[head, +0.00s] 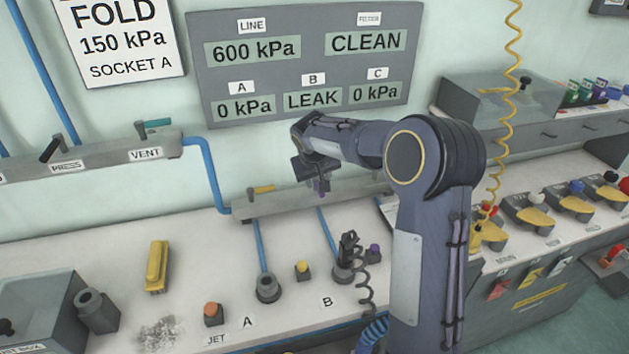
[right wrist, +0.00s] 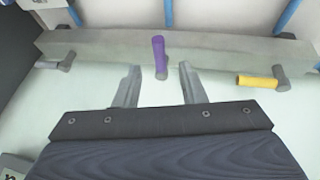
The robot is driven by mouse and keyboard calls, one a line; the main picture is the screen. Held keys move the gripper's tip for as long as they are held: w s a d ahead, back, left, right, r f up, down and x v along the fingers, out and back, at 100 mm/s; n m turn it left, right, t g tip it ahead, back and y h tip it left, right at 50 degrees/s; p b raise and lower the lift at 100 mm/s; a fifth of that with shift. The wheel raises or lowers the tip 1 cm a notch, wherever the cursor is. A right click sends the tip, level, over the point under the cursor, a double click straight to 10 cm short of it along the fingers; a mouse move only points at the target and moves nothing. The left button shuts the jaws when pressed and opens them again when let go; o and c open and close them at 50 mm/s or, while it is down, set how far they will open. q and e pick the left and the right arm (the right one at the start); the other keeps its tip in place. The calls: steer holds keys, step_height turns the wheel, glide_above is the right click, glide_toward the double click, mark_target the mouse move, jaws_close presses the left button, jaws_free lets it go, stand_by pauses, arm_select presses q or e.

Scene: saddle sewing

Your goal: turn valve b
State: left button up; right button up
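A purple valve handle (right wrist: 158,55) stands on the pale manifold bar (right wrist: 100,50) in the right wrist view. A bit of purple (head: 321,186) shows below my right gripper in the head view. My right gripper (right wrist: 159,75) is open, its two fingers on either side of the purple handle's line, with a gap on both sides. A yellow valve handle (right wrist: 257,80) lies sideways to the right in the wrist view; it is left of the gripper in the head view (head: 262,189). No B label is visible on the bar itself. My left gripper is out of view.
The wall panel (head: 297,62) reads LINE 600 kPa, CLEAN, A 0 kPa, B LEAK and C 0 kPa. Blue hoses (head: 328,229) run from the bar to sockets (head: 268,288) on the bench. My right arm hides the bar's right part. A coiled yellow cord (head: 507,90) hangs at right.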

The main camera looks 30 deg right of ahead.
steer(key=shift+p+x, duration=0.3)
steer(key=shift+x, duration=2.05)
steer(key=shift+c, duration=0.5)
jaws_close()
